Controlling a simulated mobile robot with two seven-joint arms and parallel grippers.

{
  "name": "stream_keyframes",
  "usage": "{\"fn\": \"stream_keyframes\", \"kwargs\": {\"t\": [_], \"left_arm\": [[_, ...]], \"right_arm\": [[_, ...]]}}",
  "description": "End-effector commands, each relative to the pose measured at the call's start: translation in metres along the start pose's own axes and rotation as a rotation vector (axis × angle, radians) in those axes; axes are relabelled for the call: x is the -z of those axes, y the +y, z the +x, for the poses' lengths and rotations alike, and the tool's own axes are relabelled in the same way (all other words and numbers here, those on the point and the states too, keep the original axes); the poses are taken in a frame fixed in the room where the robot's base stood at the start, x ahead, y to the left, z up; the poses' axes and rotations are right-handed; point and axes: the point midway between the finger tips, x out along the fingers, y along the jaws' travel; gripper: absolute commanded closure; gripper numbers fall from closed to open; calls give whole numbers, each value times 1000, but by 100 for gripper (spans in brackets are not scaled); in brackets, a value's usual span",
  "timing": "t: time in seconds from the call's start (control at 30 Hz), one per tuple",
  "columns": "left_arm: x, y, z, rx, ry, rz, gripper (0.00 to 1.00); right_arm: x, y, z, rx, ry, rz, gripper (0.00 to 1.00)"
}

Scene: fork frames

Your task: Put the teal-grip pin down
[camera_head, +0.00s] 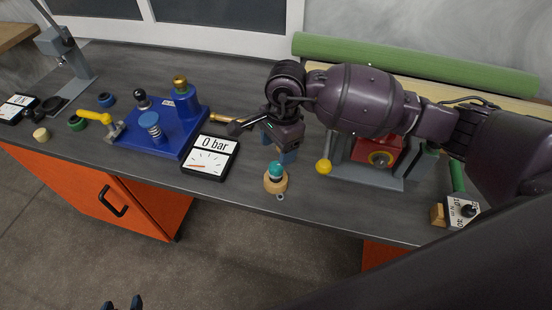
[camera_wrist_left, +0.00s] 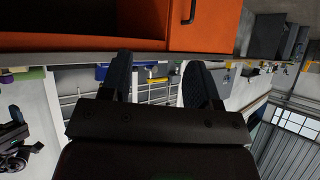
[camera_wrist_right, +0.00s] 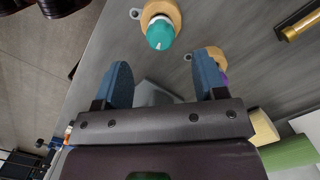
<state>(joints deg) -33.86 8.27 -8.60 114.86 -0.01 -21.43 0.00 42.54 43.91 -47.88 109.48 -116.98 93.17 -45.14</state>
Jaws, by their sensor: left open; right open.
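The teal-grip pin (camera_head: 276,169) stands upright in a round wooden holder (camera_head: 276,185) near the front edge of the bench. Its teal grip (camera_wrist_right: 160,34) also shows at the top of the right wrist view, beyond the fingertips, with the wooden holder (camera_wrist_right: 168,10) around its foot. My right gripper (camera_head: 279,150) is open and empty, just behind the pin in the head view and apart from it. My left gripper (camera_head: 122,303) is open and empty, low in front of the bench; its fingers (camera_wrist_left: 160,75) show spread in the left wrist view.
A blue fixture (camera_head: 165,125) and a gauge reading 0 bar (camera_head: 211,158) stand to the left. A red block on a grey stand (camera_head: 375,153) with a yellow-knobbed lever (camera_head: 324,167) is at the right. A second wooden holder (camera_wrist_right: 208,54) lies partly behind a right finger.

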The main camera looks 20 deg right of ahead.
Motion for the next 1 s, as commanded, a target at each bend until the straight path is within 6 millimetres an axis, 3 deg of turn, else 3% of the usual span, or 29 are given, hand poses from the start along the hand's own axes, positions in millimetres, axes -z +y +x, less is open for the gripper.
{"fn": "stream_keyframes", "kwargs": {"t": [0.1,0.33,1.0], "left_arm": [[-3,0,-2,1,-6,-1,44],[-9,-1,-5,3,-19,-2,44],[3,0,1,0,5,-1,44]], "right_arm": [[1,-1,-22,3,2,0,35],[0,0,-45,0,0,1,35],[0,0,-49,-1,0,0,35]]}}
